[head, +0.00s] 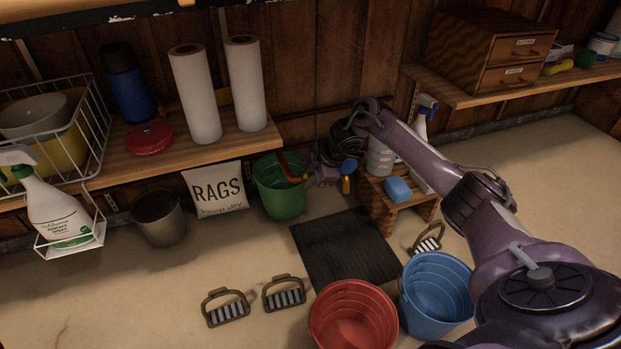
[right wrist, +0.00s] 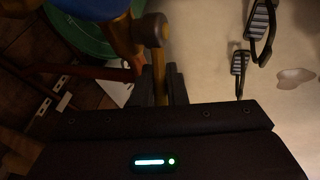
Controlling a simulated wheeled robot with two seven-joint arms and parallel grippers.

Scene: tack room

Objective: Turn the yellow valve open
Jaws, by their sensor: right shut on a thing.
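The yellow valve (head: 346,186) shows as a small yellow piece at my right gripper (head: 335,174), beside the green bucket by the back wall. In the right wrist view, my right gripper (right wrist: 161,84) is shut on the valve's yellow-brown handle (right wrist: 159,62), which stands between the two dark fingers. A blue part (head: 349,165) sits just above the yellow piece. A reddish pipe (head: 284,164) reaches over the green bucket (head: 280,200). My gripper hides most of the valve body. My left gripper is not in view.
A wooden step stool (head: 391,215) with a blue sponge (head: 397,189) stands right of the gripper. A dark mat (head: 345,248), a red bucket (head: 353,318), a blue bucket (head: 436,296) and several stirrups lie in front. A shelf (head: 170,155) runs along the left wall.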

